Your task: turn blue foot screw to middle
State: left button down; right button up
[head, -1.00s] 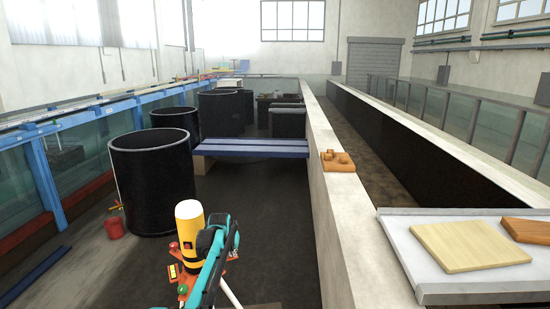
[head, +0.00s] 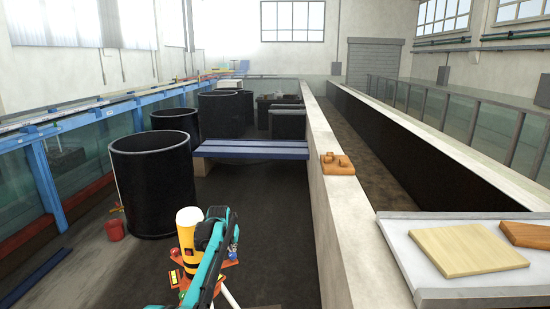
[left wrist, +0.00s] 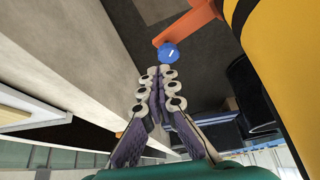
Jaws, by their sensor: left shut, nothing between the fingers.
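The blue foot screw (left wrist: 168,53) is a round blue knob with a small white mark, under an orange foot arm (left wrist: 190,24) in the left wrist view. My left gripper (left wrist: 160,70) is shut and empty, its fingertips pointing at the screw and right beside it. I cannot tell whether they touch. The yellow instrument body (left wrist: 285,65) fills the right of that view. In the head view the instrument (head: 187,236) is yellow with a white top, and my teal left arm partly covers its orange base. My left fingers are hard to make out there. My right gripper is out of view.
A long pale wall (head: 330,220) runs to the right of the instrument. A tray (head: 400,245) with wooden boards sits on the right. Black tanks (head: 152,185) and a blue bench (head: 250,148) stand behind. Dark floor is free between instrument and wall.

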aim_at(231, 263)
pick_arm(q)
jog(key=f, duration=0.2)
jog(key=a+f, duration=0.1)
jog(key=f, duration=0.1)
jog(key=a+f, duration=0.1)
jog(key=f, duration=0.1)
jog(key=shift+w+a+f+b, duration=0.15)
jog(key=shift+w+a+b, duration=0.05)
jog(key=shift+b, duration=0.2)
dwell(0.3)
jog(key=shift+w+d, duration=0.1)
jog(key=shift+w, duration=0.15)
dwell(0.6)
jog(key=shift+d, duration=0.15)
dwell(0.4)
